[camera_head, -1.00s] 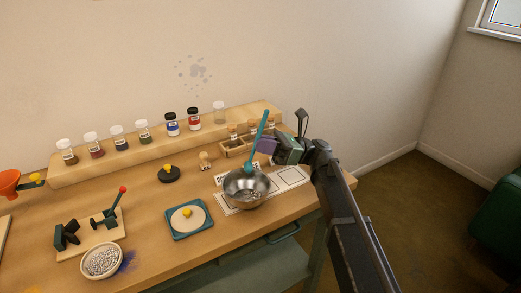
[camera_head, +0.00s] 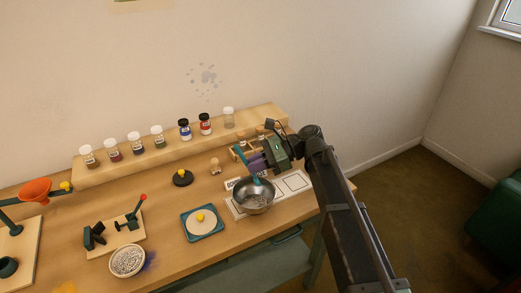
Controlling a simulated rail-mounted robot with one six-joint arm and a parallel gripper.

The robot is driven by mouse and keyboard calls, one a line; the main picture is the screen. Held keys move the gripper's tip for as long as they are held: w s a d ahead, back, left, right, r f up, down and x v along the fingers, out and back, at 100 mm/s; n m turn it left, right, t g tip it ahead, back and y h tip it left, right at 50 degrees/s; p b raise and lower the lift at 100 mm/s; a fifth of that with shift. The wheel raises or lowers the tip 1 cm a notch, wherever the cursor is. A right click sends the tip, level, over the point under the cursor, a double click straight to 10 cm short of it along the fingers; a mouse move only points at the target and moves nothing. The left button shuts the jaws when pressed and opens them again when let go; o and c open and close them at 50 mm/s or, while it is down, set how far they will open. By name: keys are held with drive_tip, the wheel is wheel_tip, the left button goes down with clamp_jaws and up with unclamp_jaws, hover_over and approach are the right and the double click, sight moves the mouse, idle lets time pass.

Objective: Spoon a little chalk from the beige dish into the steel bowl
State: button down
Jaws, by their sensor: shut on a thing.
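My gripper (camera_head: 256,164), with purple fingers, is above the back of the steel bowl (camera_head: 254,203). It is shut on the teal spoon (camera_head: 241,155). The spoon is tilted, its handle end up to the left and its lower part down at the bowl. The spoon's tip and any chalk on it cannot be made out. The bowl stands on a white marked sheet (camera_head: 292,185) toward the table's right end. A round beige dish (camera_head: 113,271) at the front left holds pale grey-white grains; I cannot tell if these are chalk.
A teal tray with a pale disc (camera_head: 201,228) lies left of the bowl. A black yellow-knobbed piece (camera_head: 182,178) and a small wooden stamp (camera_head: 215,168) stand behind. Several jars line the back shelf (camera_head: 170,150). A red-knobbed device (camera_head: 130,222) stands behind the dish.

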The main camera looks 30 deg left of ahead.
drive_tip(key=s+a+n+t+h+p, duration=0.1)
drive_tip(key=s+a+t+h+p, duration=0.3)
drive_tip(key=s+t+h+p, duration=0.2)
drive_tip(key=shift+s+r+t+h+p, duration=0.25)
drive_tip(key=shift+t+h+p, duration=0.75)
drive_tip(key=shift+t+p, duration=1.25)
drive_tip(key=shift+s+a+n+t+b, duration=0.1)
drive_tip(key=shift+a+n+t+b, duration=0.05)
drive_tip(key=shift+n+t+b, duration=0.15)
